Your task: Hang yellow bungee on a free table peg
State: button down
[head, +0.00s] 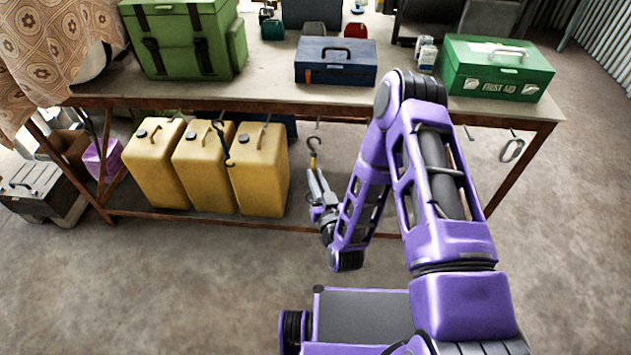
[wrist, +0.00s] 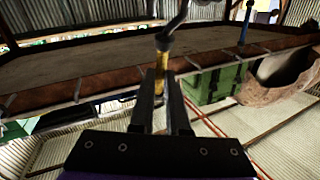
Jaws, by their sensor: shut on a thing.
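My gripper (head: 316,176) is shut on the yellow bungee (head: 313,160) in front of the table, below its front edge. The bungee's dark hook (head: 314,143) points up from the fingers. In the wrist view the yellow bungee (wrist: 161,84) stands between the fingers, its hook (wrist: 174,24) reaching past them. A bare-looking table peg (head: 317,124) is just above the hook, with a small gap between them. Another peg (head: 469,134) at the right looks empty. A grey loop (head: 512,150) hangs at the right end, and a dark hooked strap (head: 223,140) hangs before the jerrycans.
Several yellow jerrycans (head: 260,175) stand on the low shelf left of my gripper. The table (head: 275,88) carries a green case (head: 185,40), a blue toolbox (head: 335,62) and a first aid box (head: 495,70). A patterned cloth (head: 50,45) drapes at the left. The floor in front is clear.

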jog(key=w+f, duration=0.2)
jog(key=w, duration=0.5)
jog(key=shift+d, duration=0.15)
dwell(0.6)
dwell(0.6)
jog(key=c, duration=0.8)
grip_release()
